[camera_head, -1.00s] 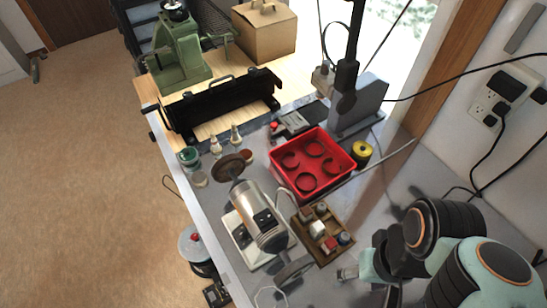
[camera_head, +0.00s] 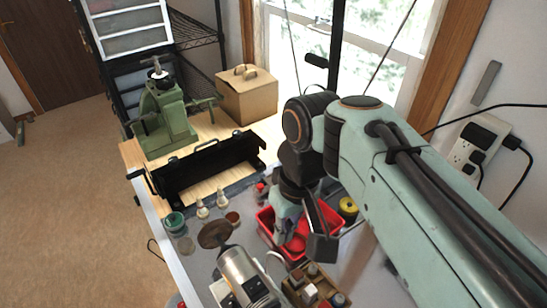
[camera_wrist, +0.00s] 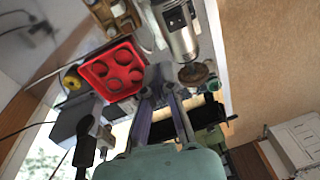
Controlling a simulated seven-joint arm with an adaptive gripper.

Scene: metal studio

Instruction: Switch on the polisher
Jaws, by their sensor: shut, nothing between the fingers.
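The polisher (camera_head: 240,270) is a silver motor with a brown wheel (camera_head: 215,234) at its far end, standing near the bench's left edge. In the wrist view the polisher (camera_wrist: 182,40) is at the upper middle, with a dark panel (camera_wrist: 177,18) on its body that seems to carry the switch; its setting cannot be told. My gripper (camera_head: 282,237) is over the red tray, to the right of the polisher and apart from it. In the wrist view its fingers (camera_wrist: 158,78) are together and empty, pointing up the picture between the tray and the polisher.
The red tray (camera_wrist: 90,71) with round rings lies beside the polisher. A wooden block holder (camera_head: 315,290) stands near it. Small bottles and jars (camera_head: 174,222) line the left edge. A black metal bender (camera_head: 205,165), green vise (camera_head: 165,115) and cardboard box (camera_head: 247,95) stand behind.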

